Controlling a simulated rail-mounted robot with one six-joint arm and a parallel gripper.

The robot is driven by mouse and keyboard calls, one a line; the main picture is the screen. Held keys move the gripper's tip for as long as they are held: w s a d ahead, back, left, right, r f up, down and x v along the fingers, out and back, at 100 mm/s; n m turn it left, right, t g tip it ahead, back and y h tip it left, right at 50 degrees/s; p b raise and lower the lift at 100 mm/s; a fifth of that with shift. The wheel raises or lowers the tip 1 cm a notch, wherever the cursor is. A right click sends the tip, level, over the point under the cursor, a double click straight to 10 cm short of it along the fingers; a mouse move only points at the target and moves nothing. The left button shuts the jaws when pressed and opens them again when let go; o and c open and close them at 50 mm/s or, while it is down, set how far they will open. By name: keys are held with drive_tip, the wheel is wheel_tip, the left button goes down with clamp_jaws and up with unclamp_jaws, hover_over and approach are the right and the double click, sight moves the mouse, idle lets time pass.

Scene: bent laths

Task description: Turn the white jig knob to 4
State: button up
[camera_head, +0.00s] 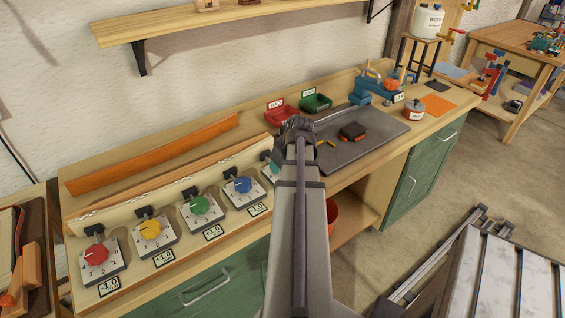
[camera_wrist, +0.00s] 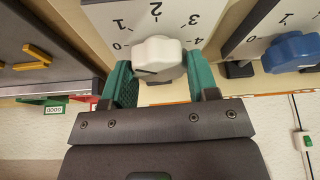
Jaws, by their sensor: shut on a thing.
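In the wrist view the white jig knob (camera_wrist: 158,52) sits on a white dial plate (camera_wrist: 160,22) marked 0 to 4. My gripper (camera_wrist: 160,76) has its two teal fingers on either side of the knob and is shut on it. A dark line shows on the knob's lower left part, away from the numbers; I cannot tell for sure which number the knob is set to. In the head view my arm hides the white knob, and only a bit of teal shows left of the arm.
Red (camera_head: 95,254), yellow (camera_head: 150,229), green (camera_head: 199,205) and blue (camera_head: 243,185) knobs line the jig left of my arm. The blue one is close by in the wrist view (camera_wrist: 292,52). An orange bent lath (camera_head: 155,155) lies behind. A grey mat (camera_head: 375,138) lies right.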

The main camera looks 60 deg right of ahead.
drive_tip(key=m+h, duration=0.1)
drive_tip(key=m, duration=0.2)
drive_tip(key=m+g+h, duration=0.1)
drive_tip(key=m, duration=0.3)
drive_tip(key=shift+a+h, duration=0.15)
drive_tip(key=shift+h, duration=0.15)
drive_tip(key=m+g, duration=0.1)
drive_tip(key=m, duration=0.3)
drive_tip(key=shift+w+g+h, duration=0.1)
drive_tip(key=shift+g+h, duration=0.3)
drive_tip(key=m+g, duration=0.1)
drive_tip(key=m, duration=0.2)
drive_tip(key=shift+w+m, duration=0.1)
drive_tip(key=shift+m, duration=0.2)
drive_tip(key=m+g, duration=0.1)
drive_tip(key=m, duration=0.2)
drive_tip(key=shift+m+g, duration=0.3)
drive_tip(key=shift+g, duration=0.1)
drive_tip(key=m+g, duration=0.1)
drive_tip(key=m, duration=0.2)
drive_tip(key=shift+w+m, duration=0.1)
drive_tip(key=shift+m, duration=0.3)
drive_tip(key=m+g+y, duration=0.1)
drive_tip(key=m, duration=0.2)
drive_tip(key=shift+m+g+y, duration=0.5)
drive_tip(key=shift+m+y, duration=0.2)
drive_tip(key=shift+m, duration=1.3)
